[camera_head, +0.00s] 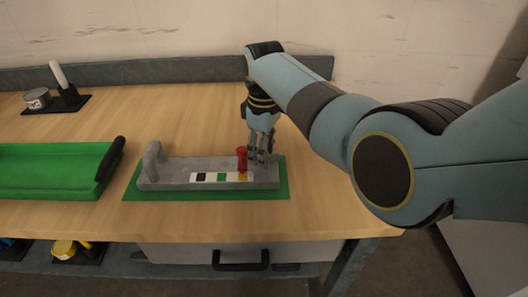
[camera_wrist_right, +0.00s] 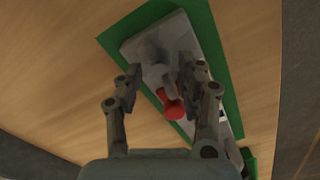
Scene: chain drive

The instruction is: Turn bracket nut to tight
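The grey bracket (camera_head: 160,172) lies on a green mat (camera_head: 135,192), with an upright lug at its left end. A strip on its front has black, green and yellow patches on white. A red knob-like part (camera_head: 241,155), which may be the bracket nut or its handle, stands near the yellow patch; it also shows in the right wrist view (camera_wrist_right: 173,108). My right gripper (camera_head: 257,161) points down over the bracket's right end, just right of the red part. In the wrist view its fingers (camera_wrist_right: 163,74) are spread on either side of a grey post; contact is unclear. My left gripper is out of view.
A green tray (camera_head: 50,170) with a black handle lies to the left. A black holder (camera_head: 68,96) with a white stick and a round tin (camera_head: 37,98) stand at the back left. Bare wood lies behind the bracket. A drawer with a black handle (camera_head: 240,262) is below the front edge.

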